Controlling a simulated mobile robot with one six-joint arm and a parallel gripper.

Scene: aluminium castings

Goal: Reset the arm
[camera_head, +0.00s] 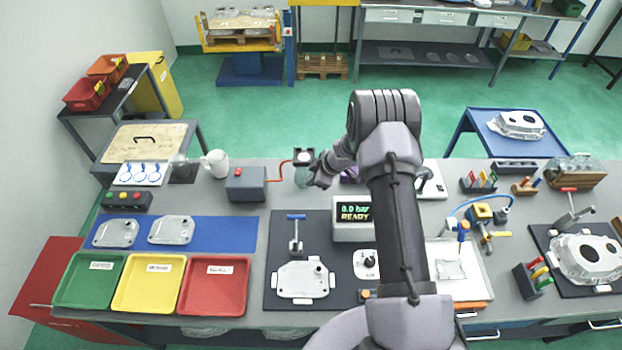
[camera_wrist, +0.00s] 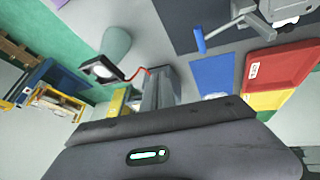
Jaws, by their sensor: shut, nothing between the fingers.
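My arm rises from the bottom of the head view, bends at the top, and its wrist reaches down to the left. My gripper (camera_head: 318,179) is at its end, small and partly turned away, over the back part of the bench. It looks shut, with nothing seen in it. It appears beside a black square-framed piece (camera_head: 304,155) with a pale round face and a greenish cylinder (camera_head: 302,176); I cannot tell whether it touches them. In the wrist view, a dark housing with a green light fills the bottom, and the fingertips cannot be made out.
A grey box (camera_head: 246,184) with a red cable and a white mug (camera_head: 216,163) stand to the left. The display unit (camera_head: 353,218) reads "0.0 bar READY". Green, yellow and red trays (camera_head: 214,287) line the front left. The blue mat (camera_head: 233,235) has free room at its right.

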